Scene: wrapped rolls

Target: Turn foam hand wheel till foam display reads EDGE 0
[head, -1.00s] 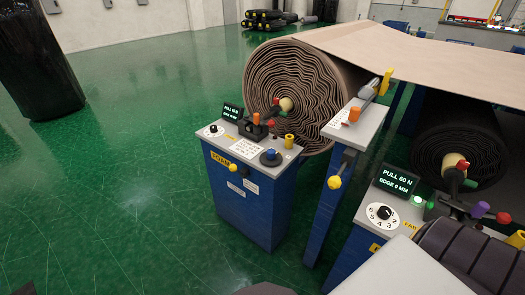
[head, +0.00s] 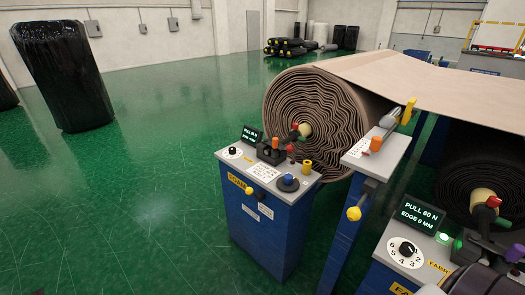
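The foam station is a blue cabinet (head: 270,235) with a yellow label and a grey sloped top, left of the big wrinkled roll. Its small foam display (head: 250,135) shows green text; the EDGE figure is too small to read. A dark round wheel with a blue knob (head: 287,180) sits at the top's right front; I take it for the foam hand wheel. A yellow-knobbed handle (head: 262,195) sticks out of the cabinet front.
The beige roll (head: 318,125) stands behind the cabinet. A narrow blue post (head: 350,215) with a grey top is to its right. The fabric display (head: 420,214) at lower right reads PULL 60 N, EDGE 0 MM. Green floor (head: 120,210) is clear on the left.

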